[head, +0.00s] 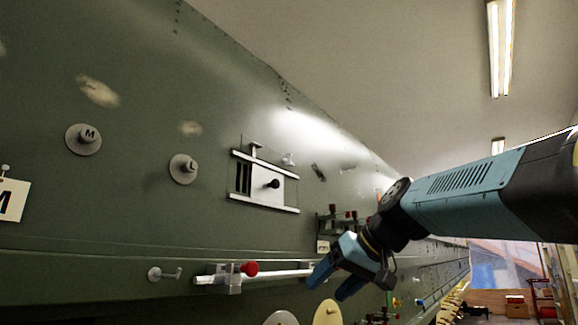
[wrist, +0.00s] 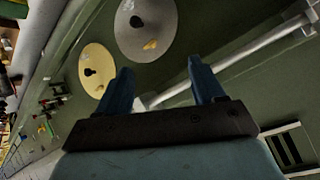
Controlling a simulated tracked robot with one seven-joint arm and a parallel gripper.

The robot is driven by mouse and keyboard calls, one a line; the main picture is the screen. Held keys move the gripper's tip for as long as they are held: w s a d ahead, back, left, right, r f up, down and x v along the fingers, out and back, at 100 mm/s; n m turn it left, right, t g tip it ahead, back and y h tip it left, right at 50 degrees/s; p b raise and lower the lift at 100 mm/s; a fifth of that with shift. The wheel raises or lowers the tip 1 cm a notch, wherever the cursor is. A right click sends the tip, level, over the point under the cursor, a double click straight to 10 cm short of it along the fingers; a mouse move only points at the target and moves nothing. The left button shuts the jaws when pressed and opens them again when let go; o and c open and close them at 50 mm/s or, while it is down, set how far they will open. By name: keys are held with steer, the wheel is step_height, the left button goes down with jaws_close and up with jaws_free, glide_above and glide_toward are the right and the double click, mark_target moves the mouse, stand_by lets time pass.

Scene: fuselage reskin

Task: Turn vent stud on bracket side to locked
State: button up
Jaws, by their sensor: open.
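I cannot tell for certain which fitting is the vent stud. In the wrist view a grey disc (wrist: 160,22) and a cream disc (wrist: 84,55) each carry a dark stud and a small yellow tab. Their upper parts show at the bottom of the head view, the grey disc (head: 281,318) left of the cream disc (head: 327,314). A slatted vent panel (head: 241,178) with a white sliding plate and black knob sits higher on the green skin. My gripper (head: 334,285) is open and empty, near the rod's right end; its two blue fingers (wrist: 160,80) point toward the skin.
A white rod (head: 285,275) runs along the skin, with a clamp and red knob (head: 250,269) on it. Red-topped fittings (head: 341,215) sit behind my gripper. The aisle at right looks partly cluttered.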

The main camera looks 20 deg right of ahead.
mark_target(298, 161)
steer(key=w+d+r+n+t+y, duration=0.2)
steer(key=r, duration=0.8)
steer(key=w+d+r+n+t+y, duration=0.1)
steer(key=d+r+t, duration=0.1)
steer(key=r, duration=0.8)
steer(key=w+d+r+n+t+y, duration=0.2)
steer(key=d+r, duration=0.1)
steer(key=r, duration=0.8)
steer(key=x, duration=1.3)
steer(key=shift+w+a+f, duration=0.1)
steer(key=shift+a+f, duration=0.2)
steer(key=shift+a, duration=0.2)
